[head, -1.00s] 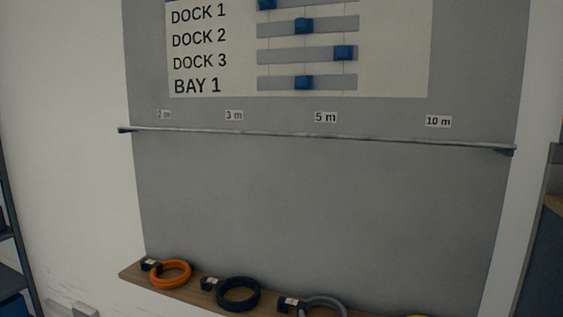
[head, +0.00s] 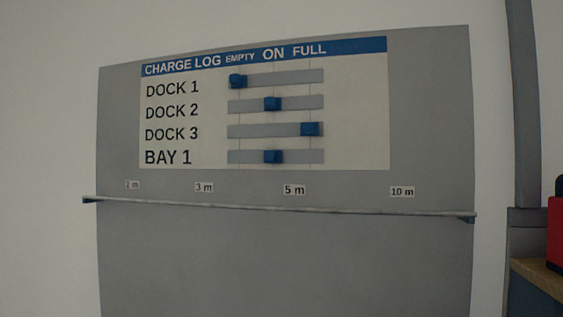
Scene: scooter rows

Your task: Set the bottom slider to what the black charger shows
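A charge log (head: 355,120) with a blue header hangs on a grey board. Its columns read EMPTY, ON and FULL. The bottom slider (head: 273,157), a blue block in the BAY 1 row, stands at the middle line, under ON. The DOCK 1 slider (head: 238,81) is at the left, under EMPTY. The DOCK 2 slider (head: 272,104) is in the middle and the DOCK 3 slider (head: 310,129) is at the right line. The black charger is not in view. Neither of my grippers is in view.
A thin rail (head: 270,207) crosses the grey board (head: 280,270) below the log, under labels 2 m, 3 m, 5 m and 10 m. At the right edge a red object (head: 555,235), partly cut off, stands on a wooden surface (head: 540,275).

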